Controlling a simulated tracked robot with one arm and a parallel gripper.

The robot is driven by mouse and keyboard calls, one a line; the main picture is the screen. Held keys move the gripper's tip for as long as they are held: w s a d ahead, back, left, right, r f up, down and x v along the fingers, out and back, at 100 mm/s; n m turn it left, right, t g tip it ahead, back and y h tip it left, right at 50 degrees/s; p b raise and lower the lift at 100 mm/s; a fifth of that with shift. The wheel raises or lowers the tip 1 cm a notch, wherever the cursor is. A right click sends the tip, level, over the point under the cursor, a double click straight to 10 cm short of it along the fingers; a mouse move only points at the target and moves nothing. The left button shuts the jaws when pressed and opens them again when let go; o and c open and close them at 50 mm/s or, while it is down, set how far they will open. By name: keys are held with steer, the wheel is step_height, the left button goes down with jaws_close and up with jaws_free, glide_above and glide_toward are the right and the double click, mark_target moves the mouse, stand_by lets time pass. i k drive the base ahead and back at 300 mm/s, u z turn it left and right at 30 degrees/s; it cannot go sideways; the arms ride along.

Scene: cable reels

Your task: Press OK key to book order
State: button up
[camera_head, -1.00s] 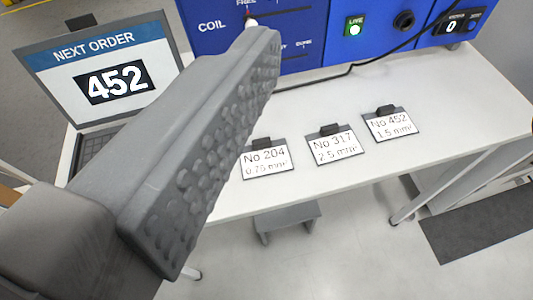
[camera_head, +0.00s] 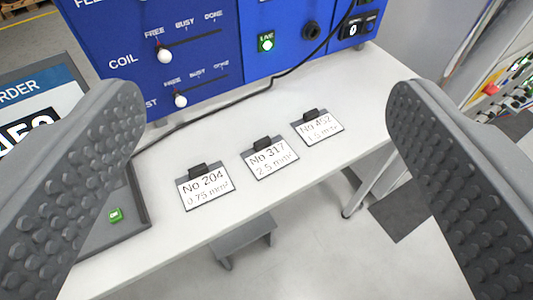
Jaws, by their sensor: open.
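The green OK key (camera_head: 115,215) sits on the dark base of the order terminal (camera_head: 135,226), at the lower left, just right of my left finger. The terminal's screen (camera_head: 40,95) is partly hidden by that finger; part of "ORDER" and of a number show. My gripper (camera_head: 268,115) is open and empty, its two studded fingers far apart at the left and right of the view. I see no contact between a finger and the key.
Three order cards, No 204 (camera_head: 206,190), No 317 (camera_head: 270,158) and No 452 (camera_head: 318,129), lie on the white table (camera_head: 185,235). A blue panel (camera_head: 200,50) with sliders and a lit green LIVE button (camera_head: 266,42) stands behind. A black cable (camera_head: 235,101) crosses the table. A grey step (camera_head: 243,238) is below.

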mark_target(115, 215)
steer(key=u, duration=1.2)
